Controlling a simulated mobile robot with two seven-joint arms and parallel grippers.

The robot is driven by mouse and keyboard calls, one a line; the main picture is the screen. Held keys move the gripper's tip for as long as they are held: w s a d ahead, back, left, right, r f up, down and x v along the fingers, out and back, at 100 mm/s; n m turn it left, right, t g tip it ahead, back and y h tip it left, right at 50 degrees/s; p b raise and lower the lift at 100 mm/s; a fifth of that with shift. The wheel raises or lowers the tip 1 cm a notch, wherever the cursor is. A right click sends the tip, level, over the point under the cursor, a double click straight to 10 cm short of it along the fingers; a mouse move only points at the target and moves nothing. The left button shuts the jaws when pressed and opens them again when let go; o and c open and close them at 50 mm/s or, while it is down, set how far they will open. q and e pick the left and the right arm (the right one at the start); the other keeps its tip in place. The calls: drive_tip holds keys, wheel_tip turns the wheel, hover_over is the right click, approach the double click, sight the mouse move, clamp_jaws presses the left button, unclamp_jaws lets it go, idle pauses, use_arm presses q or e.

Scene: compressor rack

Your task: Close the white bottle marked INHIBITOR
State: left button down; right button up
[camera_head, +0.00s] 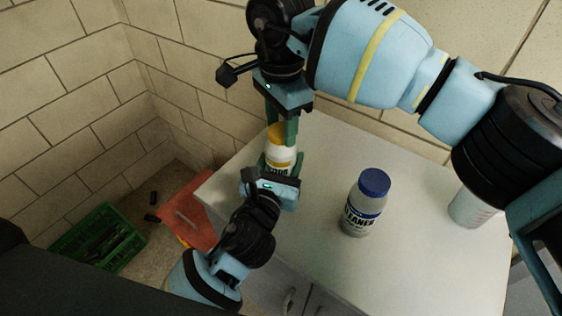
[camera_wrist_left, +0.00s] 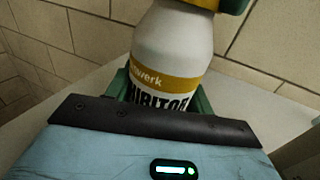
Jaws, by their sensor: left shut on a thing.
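The white INHIBITOR bottle (camera_head: 281,157) stands upright near the counter's far left edge. Its yellow-banded label shows in the left wrist view (camera_wrist_left: 170,62). My left gripper (camera_head: 283,165) is shut on the bottle's body, low down, from the front. A yellow cap (camera_head: 276,133) is at the bottle's top; its lower edge shows at the top of the left wrist view (camera_wrist_left: 212,4). Whether it is seated or threaded cannot be told. My right gripper (camera_head: 281,125) points down from above, its green fingers on either side of the cap. Whether they press on it is unclear.
A grey-white bottle with a blue cap (camera_head: 363,203) stands on the white counter (camera_head: 300,240), right of my left gripper. A pale cup (camera_head: 470,207) stands further right, by my right arm. A green crate (camera_head: 98,240) and a red object (camera_head: 187,207) are on the floor at left.

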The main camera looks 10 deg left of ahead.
drive_tip(key=shift+c, duration=1)
drive_tip(key=m, duration=0.4)
drive_tip(key=shift+m, duration=0.4)
drive_tip(key=shift+c, duration=0.2)
drive_tip(key=m, duration=0.4)
drive_tip(key=shift+m, duration=0.4)
drive_tip(key=m, duration=0.4)
drive_tip(key=shift+m, duration=0.3)
drive_tip(key=m, duration=0.3)
drive_tip(key=shift+m, duration=0.4)
drive_tip(key=o, duration=1.2)
wheel_tip(320, 180, up, 12)
